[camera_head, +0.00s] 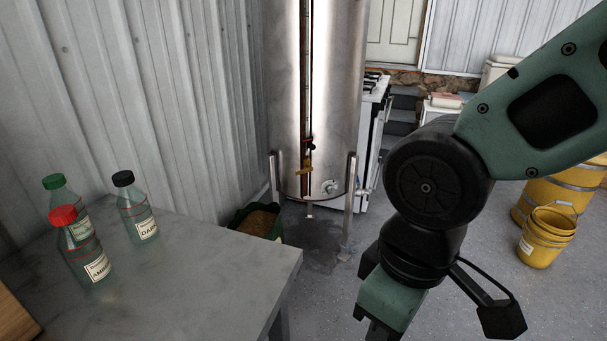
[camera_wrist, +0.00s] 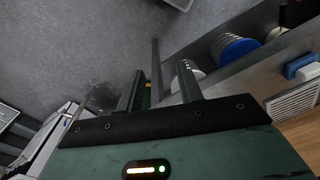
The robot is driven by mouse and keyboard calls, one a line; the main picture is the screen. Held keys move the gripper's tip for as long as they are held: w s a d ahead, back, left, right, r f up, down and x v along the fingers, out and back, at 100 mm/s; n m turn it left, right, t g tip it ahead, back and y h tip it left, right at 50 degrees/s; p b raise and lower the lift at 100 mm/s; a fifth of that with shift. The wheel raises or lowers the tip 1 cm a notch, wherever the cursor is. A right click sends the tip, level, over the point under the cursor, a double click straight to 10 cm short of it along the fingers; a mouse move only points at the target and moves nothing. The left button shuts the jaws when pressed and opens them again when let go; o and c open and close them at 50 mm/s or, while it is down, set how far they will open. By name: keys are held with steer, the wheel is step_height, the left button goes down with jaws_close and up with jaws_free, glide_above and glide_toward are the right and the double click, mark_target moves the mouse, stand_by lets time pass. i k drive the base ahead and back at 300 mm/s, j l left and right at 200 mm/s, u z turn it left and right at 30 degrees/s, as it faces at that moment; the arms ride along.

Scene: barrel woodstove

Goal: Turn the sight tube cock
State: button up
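A tall steel tank (camera_head: 343,90) stands on legs against the corrugated wall in the head view. A thin sight tube (camera_head: 307,70) runs down its front. I cannot make out the cock in the wrist view.
A grey table (camera_head: 190,270) at the left bears three bottles, including a red-capped one (camera_head: 82,250). A green container (camera_head: 258,221) stands beside the tank. A white stove (camera_head: 372,140) is behind it. Yellow buckets (camera_head: 547,237) are at the right. Floor before the tank is clear.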

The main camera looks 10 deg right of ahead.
mark_target(305, 171)
steer(key=i+l+u, duration=0.75)
steer(key=i+l, duration=0.05)
